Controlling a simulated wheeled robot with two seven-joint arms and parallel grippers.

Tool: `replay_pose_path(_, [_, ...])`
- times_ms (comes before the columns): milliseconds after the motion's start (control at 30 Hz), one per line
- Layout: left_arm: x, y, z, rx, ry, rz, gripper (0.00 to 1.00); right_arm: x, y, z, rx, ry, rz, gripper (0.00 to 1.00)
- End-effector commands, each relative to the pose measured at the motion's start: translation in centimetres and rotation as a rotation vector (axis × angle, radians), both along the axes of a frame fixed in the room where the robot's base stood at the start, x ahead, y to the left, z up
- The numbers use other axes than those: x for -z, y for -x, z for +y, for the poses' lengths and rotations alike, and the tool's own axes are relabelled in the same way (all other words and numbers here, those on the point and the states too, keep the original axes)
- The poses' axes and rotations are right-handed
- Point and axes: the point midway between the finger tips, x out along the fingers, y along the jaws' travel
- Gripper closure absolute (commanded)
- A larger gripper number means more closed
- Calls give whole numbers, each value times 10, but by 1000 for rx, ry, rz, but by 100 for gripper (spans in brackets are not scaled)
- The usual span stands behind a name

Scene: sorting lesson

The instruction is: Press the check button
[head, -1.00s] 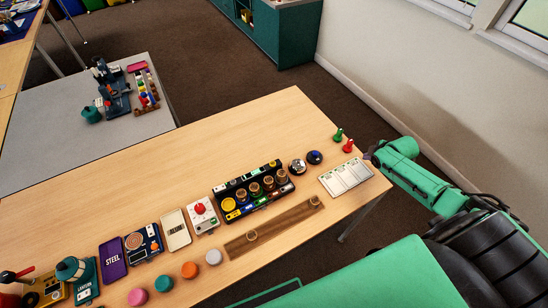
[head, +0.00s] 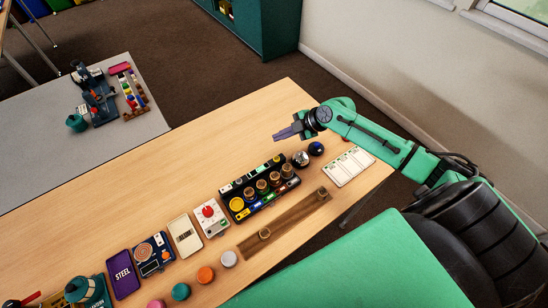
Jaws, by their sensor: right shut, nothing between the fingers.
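My right gripper (head: 281,135) is shut and empty. It hangs above the far right part of the table, pointing left, up and left of two small round domed pieces. One of these has a blue top on a dark base (head: 316,149); the other is silver (head: 300,159). A white box with a red round knob (head: 208,211) stands further left along the row. None of these carries a label I can read, so I cannot tell which is the check button. The gripper appears apart from them all. My left gripper is out of view.
A black rack (head: 240,207) holds several wooden-topped cylinders. A brown wooden strip (head: 290,222) lies in front of it. A white card panel (head: 348,167) is at the right edge. The wooden table (head: 170,190) is clear behind the row.

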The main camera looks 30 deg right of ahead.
Motion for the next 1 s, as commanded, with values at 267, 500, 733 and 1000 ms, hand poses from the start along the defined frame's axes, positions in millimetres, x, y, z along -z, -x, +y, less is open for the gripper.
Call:
replay_pose_path(267, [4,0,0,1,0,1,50,5,0,-1,3,0,2,100])
replay_pose_path(500, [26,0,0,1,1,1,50,34,0,0,4,-1,3,100])
replay_pose_path(733, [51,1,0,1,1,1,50,69,0,-1,4,1,1,100])
replay_pose_path(1000, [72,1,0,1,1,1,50,90,0,-1,5,1,0,100])
